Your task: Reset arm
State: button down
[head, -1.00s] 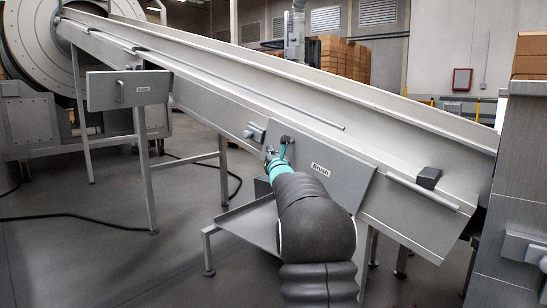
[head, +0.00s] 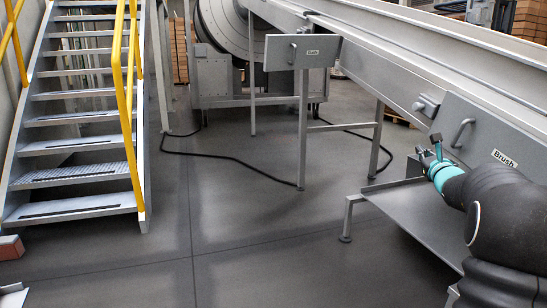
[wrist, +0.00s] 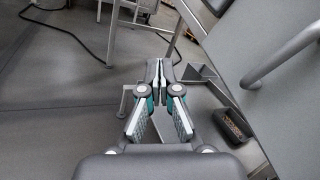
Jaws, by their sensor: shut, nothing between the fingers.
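My gripper (head: 430,148) is at the right of the head view, in front of the brush panel (head: 490,135) and just left of its handle (head: 461,133). In the wrist view my gripper (wrist: 158,72) has its fingertips together, with nothing between them. The handle (wrist: 285,55) shows at the upper right there, apart from the fingers. My dark arm reaches in from the right edge of the head view.
A dark brush-like item with brown bristles (wrist: 233,122) lies right of the fingers. A tray (head: 420,215) juts out below the panel. The chute (head: 400,60), drum (head: 222,25) and yellow-railed stairs (head: 75,150) stand around clear floor with a black cable.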

jog(key=s+a+f+n+g+y, duration=0.4)
jog(key=s+a+f+n+g, duration=0.15)
jog(key=s+a+n, duration=0.45)
jog(key=s+a+f+n+g+y, duration=0.4)
jog(key=s+a+f+n, duration=0.3)
jog(key=a, duration=0.5)
jog(key=s+a+f+n+g+h+p, duration=0.1)
jog(key=s+a+f+n+g+h, duration=0.1)
jog(key=s+n, duration=0.5)
jog(key=s+a+f+n+g+h, duration=0.1)
jog(key=s+a+n+g+h, duration=0.1)
jog(key=s, duration=0.8)
jog(key=s+a+f+n+g+h+p, duration=0.1)
jog(key=s+a+f+n+g+h, duration=0.1)
jog(key=s+n, duration=0.5)
jog(key=s+a+r+t, duration=0.2)
jog(key=s+r, duration=0.1)
jog(key=s, duration=0.3)
jog(key=shift+a+r, duration=0.2)
jog(key=shift+r, duration=0.15)
